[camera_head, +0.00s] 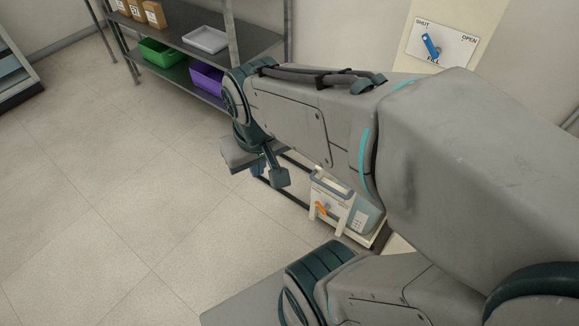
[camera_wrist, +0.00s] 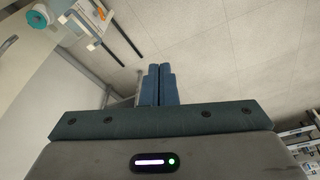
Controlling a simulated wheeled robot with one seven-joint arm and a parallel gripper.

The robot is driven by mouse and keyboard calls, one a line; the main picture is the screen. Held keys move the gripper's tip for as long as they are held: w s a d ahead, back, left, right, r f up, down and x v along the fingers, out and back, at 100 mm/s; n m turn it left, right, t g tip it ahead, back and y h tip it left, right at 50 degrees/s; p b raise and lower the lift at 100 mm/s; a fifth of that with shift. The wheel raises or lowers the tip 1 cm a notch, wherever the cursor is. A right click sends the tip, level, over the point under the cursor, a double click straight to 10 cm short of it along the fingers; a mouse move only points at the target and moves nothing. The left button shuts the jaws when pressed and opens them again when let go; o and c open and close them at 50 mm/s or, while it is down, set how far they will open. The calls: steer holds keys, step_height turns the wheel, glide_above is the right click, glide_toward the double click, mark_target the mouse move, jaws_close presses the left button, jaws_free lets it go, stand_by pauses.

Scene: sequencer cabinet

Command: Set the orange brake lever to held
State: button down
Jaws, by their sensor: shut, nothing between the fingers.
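The orange brake lever (camera_head: 321,208) is on the front of a low white and grey-blue unit (camera_head: 361,216), right of the middle in the head view. The lever looks tilted; its plate's markings are too small to read. My gripper (camera_head: 279,179) is up and left of the lever, apart from it. In the wrist view my gripper (camera_wrist: 160,67) has its two blue fingers side by side, shut and empty.
A blue lever (camera_head: 431,45) sits on a wall plate marked SHUT, OPEN and FILL. A metal shelf with a green bin (camera_head: 160,52), a purple bin (camera_head: 207,78) and a grey tray (camera_head: 206,39) stands at the back. The tiled floor at left is clear.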

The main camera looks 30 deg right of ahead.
steer(key=w+d+f+n+g+h+b, duration=0.1)
steer(key=w+d+f+g+h+b, duration=0.4)
steer(key=f, duration=0.8)
steer(key=w+d+f+h+b, duration=0.2)
steer(key=w+d+f+b, duration=0.15)
steer(key=f+b, duration=0.7)
steer(key=w+d+f+n+g+h+b, duration=0.1)
steer(key=w+d+f+g+h+b, duration=0.25)
steer(key=f, duration=1.15)
steer(key=w+d+f+n+t+h+b, duration=0.2)
steer(key=f+n+t+h+b, duration=0.1)
steer(key=f, duration=0.8)
steer(key=w+d+f+n+t+h+b, duration=0.1)
steer(key=f+b, duration=0.5)
steer(key=f, duration=0.6)
steer(key=w+d+f+n+t+h+b, duration=0.2)
steer(key=w+f+n+t+h+b, duration=0.1)
steer(key=f, duration=0.9)
steer(key=n+t+h+b, duration=0.1)
steer(key=n+t+b, duration=0.1)
steer(key=t, duration=0.1)
steer(key=shift+d+f+n+h, duration=0.15)
steer(key=shift+d+n+h, duration=0.15)
steer(key=shift+h, duration=0.05)
steer(key=d+r+b, duration=0.4)
steer(key=d, duration=0.6)
steer(key=shift+s+d+r, duration=0.2)
steer(key=shift+d+r, duration=0.1)
steer(key=shift+d, duration=0.05)
